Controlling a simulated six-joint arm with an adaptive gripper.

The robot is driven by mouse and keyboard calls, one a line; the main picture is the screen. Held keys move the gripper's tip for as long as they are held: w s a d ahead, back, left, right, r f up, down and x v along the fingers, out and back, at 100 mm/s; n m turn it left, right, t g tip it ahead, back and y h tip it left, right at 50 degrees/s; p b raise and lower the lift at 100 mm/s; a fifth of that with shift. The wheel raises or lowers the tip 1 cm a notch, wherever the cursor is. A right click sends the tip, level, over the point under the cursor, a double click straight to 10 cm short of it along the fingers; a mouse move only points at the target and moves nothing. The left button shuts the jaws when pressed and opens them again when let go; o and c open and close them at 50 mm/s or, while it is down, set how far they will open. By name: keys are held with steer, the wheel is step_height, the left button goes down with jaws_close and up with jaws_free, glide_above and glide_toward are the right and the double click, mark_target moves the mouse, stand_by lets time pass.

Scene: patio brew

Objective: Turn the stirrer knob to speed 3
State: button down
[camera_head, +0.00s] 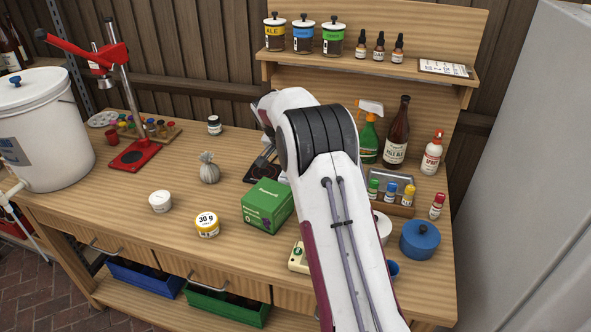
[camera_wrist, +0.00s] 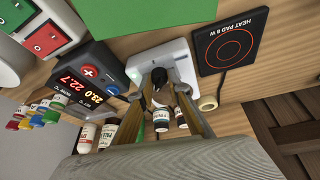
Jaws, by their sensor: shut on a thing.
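The stirrer (camera_wrist: 178,58) is a white, flat-topped box in the wrist view, between a temperature controller and a heat pad. My gripper (camera_wrist: 162,88) reaches over it with its two tan fingers closed on a small dark knob (camera_wrist: 160,76) at the stirrer's near side. Any speed marks around the knob are too small or too covered to read. In the head view my arm hides the stirrer and the knob, and the fingertips cannot be made out.
The temperature controller (camera_wrist: 80,82) reads 22.7 and 23.0, close beside the stirrer. The heat pad (camera_wrist: 228,42) lies on its other side. A green box (camera_head: 267,206) stands near my arm. A spray bottle (camera_head: 369,132) and brown bottle (camera_head: 396,135) stand behind. The bench's left-front area is partly clear.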

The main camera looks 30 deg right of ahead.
steer(key=shift+m, duration=0.3)
steer(key=c, duration=2.2)
jaws_free()
steer(key=shift+s+n, duration=0.1)
steer(key=shift+n, duration=0.3)
steer(key=shift+d+n+t+y, duration=0.1)
steer(key=shift+n+t+y, duration=0.45)
steer(key=shift+n, duration=1.25)
steer(key=shift+s+n+t, duration=0.1)
steer(key=shift+n+t, duration=0.15)
steer(key=shift+n, duration=0.15)
steer(key=shift+d+n+t+y, duration=0.15)
steer(key=shift+n+y, duration=0.25)
steer(key=shift+n, duration=0.65)
steer(key=shift+n+t+y, duration=0.25)
steer(key=shift+n+y, duration=0.1)
steer(key=shift+n, duration=0.7)
